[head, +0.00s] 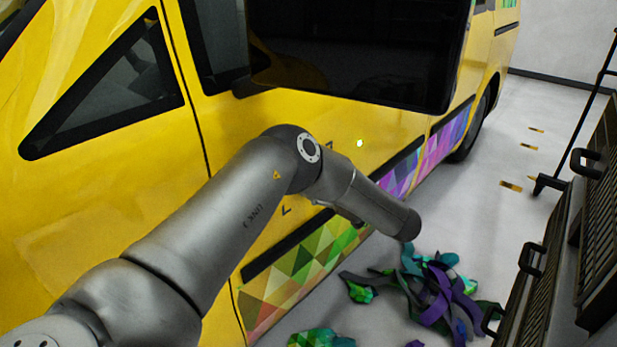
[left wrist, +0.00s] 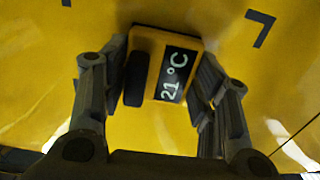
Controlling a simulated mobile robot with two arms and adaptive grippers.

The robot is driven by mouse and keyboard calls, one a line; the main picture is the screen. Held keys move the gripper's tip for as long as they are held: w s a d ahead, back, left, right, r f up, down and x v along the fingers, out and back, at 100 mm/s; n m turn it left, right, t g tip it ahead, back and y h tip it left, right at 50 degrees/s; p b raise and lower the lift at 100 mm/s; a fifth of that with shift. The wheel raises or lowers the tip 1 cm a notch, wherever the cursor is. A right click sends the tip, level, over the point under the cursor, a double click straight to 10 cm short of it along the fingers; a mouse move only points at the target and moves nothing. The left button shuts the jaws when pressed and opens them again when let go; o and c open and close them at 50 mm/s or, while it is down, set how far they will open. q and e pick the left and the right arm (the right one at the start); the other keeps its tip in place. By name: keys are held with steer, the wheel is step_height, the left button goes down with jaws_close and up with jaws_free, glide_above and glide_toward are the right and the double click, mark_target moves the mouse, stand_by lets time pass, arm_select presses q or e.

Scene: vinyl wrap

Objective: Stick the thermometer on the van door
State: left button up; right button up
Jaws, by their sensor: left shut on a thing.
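The thermometer (left wrist: 153,75) shows in the left wrist view, yellow with a dark pad and a black display reading 21 °C. My left gripper (left wrist: 164,78) is shut on it, one finger at each side. Behind it is the yellow van door (left wrist: 225,45), with black corner marks (left wrist: 261,27). I cannot tell whether the thermometer touches the door. In the head view my left arm reaches across the van door (head: 235,122) and hides the gripper and thermometer. A black corner mark (head: 286,211) shows beside the arm. My right gripper is not in view.
A dark screen (head: 360,50) covers part of the van's upper side. Crumpled coloured vinyl scraps (head: 440,290) lie on the floor beside the van. Dark cases with handles (head: 535,290) stand at the right. Clear floor (head: 475,205) lies between.

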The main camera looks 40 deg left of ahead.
arm_select(q)
steer(key=shift+a+r, duration=0.15)
stand_by(2.5)
steer(key=o, duration=1.2)
steer(key=shift+a, duration=0.1)
steer(key=shift+c, duration=0.2)
steer(key=d, duration=0.7)
steer(key=shift+s+d, duration=0.3)
steer(key=shift+d, duration=0.05)
